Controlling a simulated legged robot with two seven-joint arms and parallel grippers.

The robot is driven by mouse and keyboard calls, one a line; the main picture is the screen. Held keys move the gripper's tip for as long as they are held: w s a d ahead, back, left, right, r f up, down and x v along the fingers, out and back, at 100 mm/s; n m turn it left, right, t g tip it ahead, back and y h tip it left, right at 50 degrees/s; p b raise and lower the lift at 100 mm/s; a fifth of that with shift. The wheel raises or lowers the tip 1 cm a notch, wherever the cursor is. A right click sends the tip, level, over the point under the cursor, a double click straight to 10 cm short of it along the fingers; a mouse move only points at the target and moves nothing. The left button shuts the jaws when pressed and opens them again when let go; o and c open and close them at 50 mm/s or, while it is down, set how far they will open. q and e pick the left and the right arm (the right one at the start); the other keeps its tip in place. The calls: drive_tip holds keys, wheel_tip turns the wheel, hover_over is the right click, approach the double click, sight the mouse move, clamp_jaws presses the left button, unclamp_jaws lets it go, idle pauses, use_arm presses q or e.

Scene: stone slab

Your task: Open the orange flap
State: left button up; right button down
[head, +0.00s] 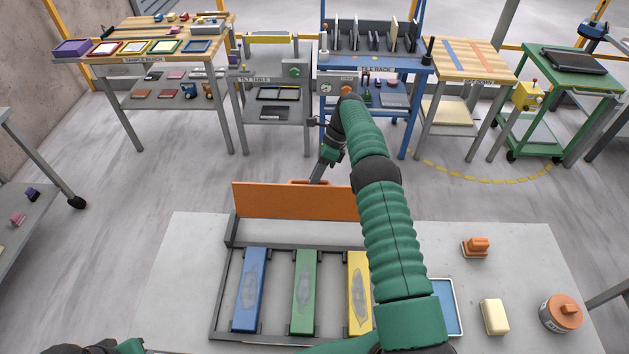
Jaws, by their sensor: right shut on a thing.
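The orange flap (290,202) stands up on edge along the back of a dark grey frame (232,272) on the stone slab (190,255). My right arm reaches over the frame. Its gripper (318,178) is at the flap's top edge, shut on what looks like the flap's orange handle (300,182). The fingertips are small and partly hidden. My right arm covers the flap's right end and part of the frame. Only dark and green parts of my left arm show at the bottom left edge; its gripper does not show.
The frame holds a blue bar (249,290), a green bar (304,290) and a yellow bar (358,285). To the right lie a blue tray (447,305), an orange-topped block (475,247), a cream block (494,317) and a lidded jar (561,313). The slab's left side is clear.

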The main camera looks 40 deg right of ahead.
drive_tip(key=shift+d+f, duration=0.15)
drive_tip(key=shift+f, duration=0.15)
drive_tip(key=c, duration=1.8)
unclamp_jaws()
drive_tip(key=shift+w, duration=0.1)
drive_tip(key=shift+o, duration=1.3)
drive_tip(key=shift+w+d+f, duration=0.1)
drive_tip(key=shift+w+f, duration=0.05)
drive_tip(key=shift+w, duration=0.05)
drive_tip(key=shift+o, duration=0.7)
drive_tip(key=shift+w+d+f, duration=0.25)
drive_tip(key=shift+w, duration=0.2)
use_arm(q)
drive_tip(key=shift+w+d+f, duration=0.15)
drive_tip(key=shift+w+d, duration=0.05)
drive_tip(key=shift+w, duration=0.3)
use_arm(e)
drive_tip(key=shift+s+a+r, duration=0.15)
drive_tip(key=shift+a+r, duration=0.05)
drive_tip(key=shift+r, duration=0.1)
use_arm(q)
drive_tip(key=shift+d, duration=0.15)
use_arm(e)
drive_tip(key=shift+d, duration=0.1)
